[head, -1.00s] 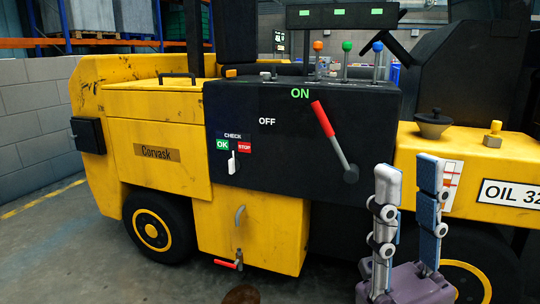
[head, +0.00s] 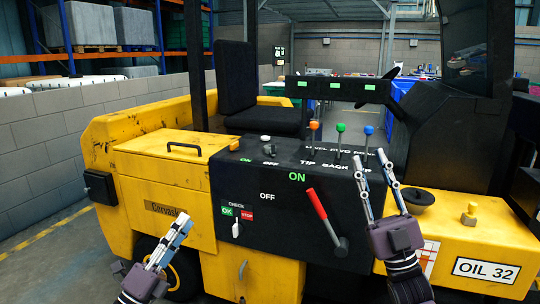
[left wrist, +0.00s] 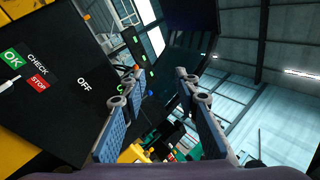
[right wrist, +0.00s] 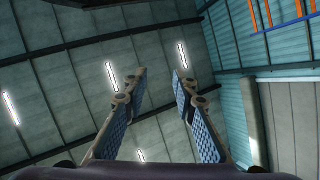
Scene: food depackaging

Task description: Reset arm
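My left gripper (head: 183,222) is at the lower left in the head view, in front of the yellow side of the machine. In the left wrist view its two fingers (left wrist: 158,80) are apart with nothing between them. My right gripper (head: 372,165) points up in front of the right part of the black panel (head: 275,225). In the right wrist view its fingers (right wrist: 159,72) are apart and empty, with the roof behind them. A red-handled lever (head: 317,204) on the panel leans up-left towards ON; neither gripper touches it.
A white switch (head: 236,228) sits below the OK and STOP labels. Orange (head: 314,126), green (head: 340,128) and blue (head: 369,130) knobbed levers stand on top, the blue one near my right fingers. A black cap (head: 417,198) and OIL 32 label (head: 486,270) are at the right.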

